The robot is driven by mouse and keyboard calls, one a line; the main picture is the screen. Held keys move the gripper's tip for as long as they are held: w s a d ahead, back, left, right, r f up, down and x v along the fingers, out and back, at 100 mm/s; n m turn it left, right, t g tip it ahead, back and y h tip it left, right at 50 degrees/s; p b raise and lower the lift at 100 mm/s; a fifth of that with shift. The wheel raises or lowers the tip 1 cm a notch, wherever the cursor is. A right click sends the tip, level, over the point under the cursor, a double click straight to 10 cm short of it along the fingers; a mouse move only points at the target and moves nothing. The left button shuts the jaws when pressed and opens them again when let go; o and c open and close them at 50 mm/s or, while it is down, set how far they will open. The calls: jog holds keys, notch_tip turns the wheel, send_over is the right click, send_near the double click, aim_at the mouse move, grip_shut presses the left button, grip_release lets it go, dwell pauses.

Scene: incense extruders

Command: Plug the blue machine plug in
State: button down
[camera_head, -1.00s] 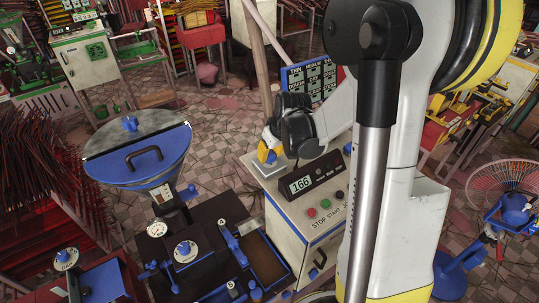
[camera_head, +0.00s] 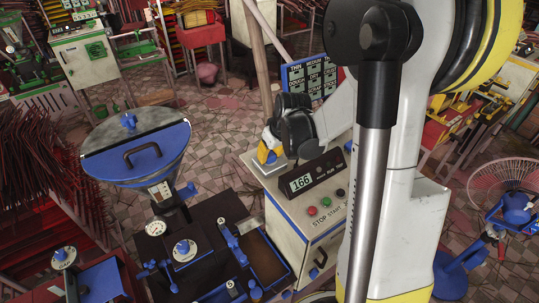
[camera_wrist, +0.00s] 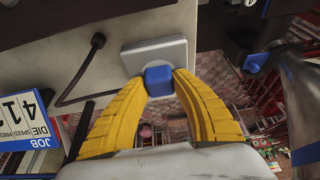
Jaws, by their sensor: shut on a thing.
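The blue plug (camera_wrist: 158,84) is a small block between the yellow fingertips of my gripper (camera_wrist: 158,77), which is shut on it. In the wrist view the plug sits at the edge of a pale grey socket plate (camera_wrist: 150,54) on the cream control cabinet (camera_wrist: 215,14). Its far face is hidden, so I cannot tell whether it is seated. In the head view my gripper (camera_head: 268,149) is over the cabinet's top, left of the display reading 166 (camera_head: 301,183); the blue plug shows below the fingers.
A sign board (camera_head: 312,77) rises behind my gripper. The blue hopper machine (camera_head: 137,155) stands at left, and a fan (camera_head: 505,190) at right. Tiled floor lies open behind.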

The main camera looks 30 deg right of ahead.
jog(key=c, duration=1)
grip_release()
jog(key=shift+c, duration=0.2)
jog(key=v, duration=1.2)
